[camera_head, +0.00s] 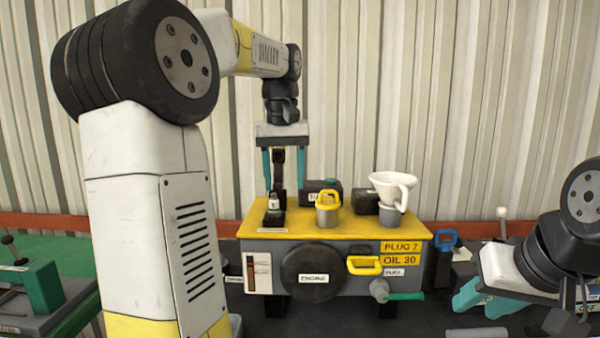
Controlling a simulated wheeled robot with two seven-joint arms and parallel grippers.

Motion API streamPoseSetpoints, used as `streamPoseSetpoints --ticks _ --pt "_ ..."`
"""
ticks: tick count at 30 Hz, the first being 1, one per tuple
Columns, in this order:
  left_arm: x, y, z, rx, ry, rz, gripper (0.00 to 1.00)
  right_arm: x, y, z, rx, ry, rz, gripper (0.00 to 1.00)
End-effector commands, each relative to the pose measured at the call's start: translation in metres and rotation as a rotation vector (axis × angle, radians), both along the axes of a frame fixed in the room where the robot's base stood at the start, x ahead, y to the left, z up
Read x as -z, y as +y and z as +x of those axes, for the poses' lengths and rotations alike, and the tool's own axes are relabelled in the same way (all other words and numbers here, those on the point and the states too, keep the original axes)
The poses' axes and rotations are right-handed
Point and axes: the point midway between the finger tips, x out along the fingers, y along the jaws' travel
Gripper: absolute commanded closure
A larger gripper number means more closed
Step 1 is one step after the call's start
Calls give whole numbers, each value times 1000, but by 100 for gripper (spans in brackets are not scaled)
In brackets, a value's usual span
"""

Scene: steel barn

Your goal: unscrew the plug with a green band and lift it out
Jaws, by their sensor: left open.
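My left gripper (284,168) points straight down over the left part of the yellow engine top (350,228). Its two teal fingers are apart. A dark upright piece (279,172) shows between them; I cannot tell whether it is touched. Below stands a small dark fitting (274,217) with a white label. I cannot make out for certain which piece is the plug with a green band. My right gripper (484,299) is low at the right, its teal fingers partly seen, clear of the engine.
A grey knob (380,290) with a green lever sticks out in front. A blue-handled item (446,241) is to the right. A green bench (55,257) is at left.

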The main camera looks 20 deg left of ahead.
Motion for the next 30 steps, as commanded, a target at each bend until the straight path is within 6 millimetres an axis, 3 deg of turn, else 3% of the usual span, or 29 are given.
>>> streamPoseSetpoints --ticks 1,3,8,14,24,30 --pt "1 11 15 -41 32 -7 46 0 0 0 0 0 0 64" --pt "0 23 28 -87 66 -13 46 0 0 0 0 0 0 64" --pt "1 40 41 -149 109 -24 46 0 0 0 0 0 0 64" --pt "17 44 43 -164 121 -25 46 0 0 0 0 0 0 64" --pt "67 43 43 -162 120 -25 46 0 0 0 0 0 0 64" --pt "78 43 43 -161 118 -25 46 0 0 0 0 0 0 64"
